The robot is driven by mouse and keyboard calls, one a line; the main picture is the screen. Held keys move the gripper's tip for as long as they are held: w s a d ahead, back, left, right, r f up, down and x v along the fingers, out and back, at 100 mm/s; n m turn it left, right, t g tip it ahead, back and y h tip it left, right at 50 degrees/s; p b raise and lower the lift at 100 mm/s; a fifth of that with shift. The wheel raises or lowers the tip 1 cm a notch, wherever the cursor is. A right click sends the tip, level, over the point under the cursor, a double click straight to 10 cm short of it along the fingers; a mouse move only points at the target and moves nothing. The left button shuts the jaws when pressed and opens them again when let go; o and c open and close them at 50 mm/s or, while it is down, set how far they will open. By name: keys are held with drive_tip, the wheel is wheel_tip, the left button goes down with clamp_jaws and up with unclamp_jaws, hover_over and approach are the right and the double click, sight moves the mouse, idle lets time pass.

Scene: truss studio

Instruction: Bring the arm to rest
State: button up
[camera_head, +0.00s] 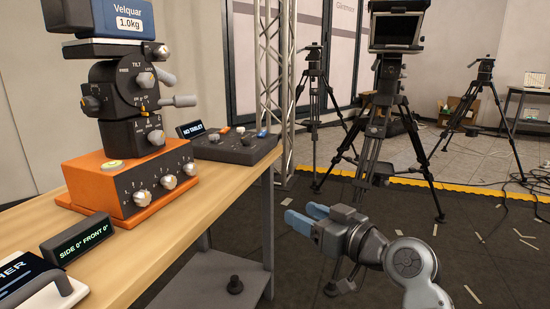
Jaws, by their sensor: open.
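My gripper (303,216) is at the lower middle right of the head view, with two blue fingers that stand apart with nothing between them. It points left toward the wooden table and is held in the air beyond the table's right edge, touching nothing that I can see. My grey arm (408,262) enters from the bottom right and bends at a round joint behind the gripper.
The wooden table (205,206) fills the left. It bears an orange box (131,205) with a black tilt head (128,100), a sign (78,239) and a control panel (235,148). Dark floor lies right of the table.

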drive_tip(key=s+d+f+m+t+h, duration=0.1)
drive_tip(key=s+d+f+m+h, duration=0.3)
drive_tip(key=s+f, duration=0.75)
drive_tip(key=s+d+f+m+t+h, duration=0.1)
drive_tip(key=s+d+f+m+h, duration=0.45)
drive_tip(key=s, duration=0.95)
drive_tip(key=s+d+r+n+h, duration=0.1)
drive_tip(key=s+d+r, duration=0.1)
drive_tip(key=s, duration=0.6)
drive_tip(key=s+d+r+n, duration=0.1)
drive_tip(key=s+d+r, duration=0.1)
drive_tip(key=s, duration=0.7)
drive_tip(key=s+d+r+n+h, duration=0.1)
drive_tip(key=s+d+r, duration=0.15)
drive_tip(key=s, duration=0.55)
wheel_tip(320, 180, up, 19)
drive_tip(key=a+p, duration=0.1)
drive_tip(key=p, duration=1.7)
drive_tip(key=shift+p, duration=0.3)
